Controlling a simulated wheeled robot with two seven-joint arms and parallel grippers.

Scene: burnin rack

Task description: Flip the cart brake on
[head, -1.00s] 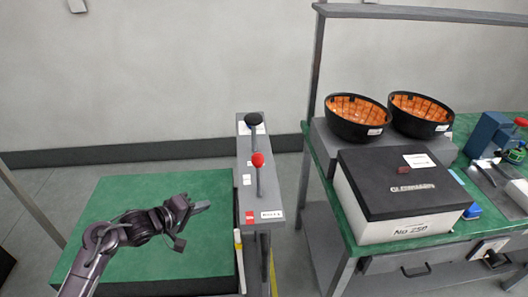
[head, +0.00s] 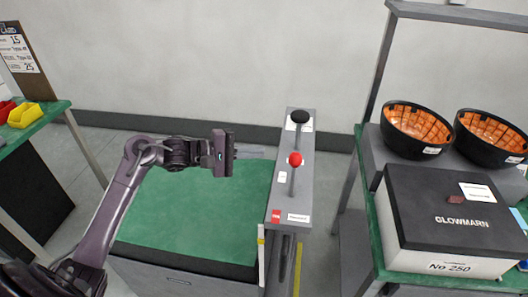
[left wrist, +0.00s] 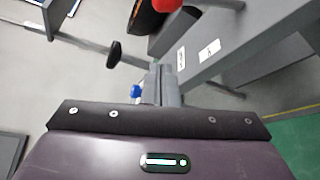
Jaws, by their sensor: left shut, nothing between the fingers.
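A grey post (head: 293,192) beside the green-topped cart (head: 190,225) carries two levers. One has a red knob (head: 295,159) and stands nearer; the other has a black knob (head: 300,117) and stands farther back. The labels are too small to read, so I cannot tell which lever is the brake. My left gripper (head: 255,153) is above the cart's green top, left of the red knob, pointing right, shut and empty. It appears apart from both levers. In the left wrist view, the red knob (left wrist: 166,5) is at the top edge and the black knob (left wrist: 113,52) is left of the fingers. My right gripper is out of view.
At left, a green table (head: 40,127) holds a yellow bin (head: 24,115).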

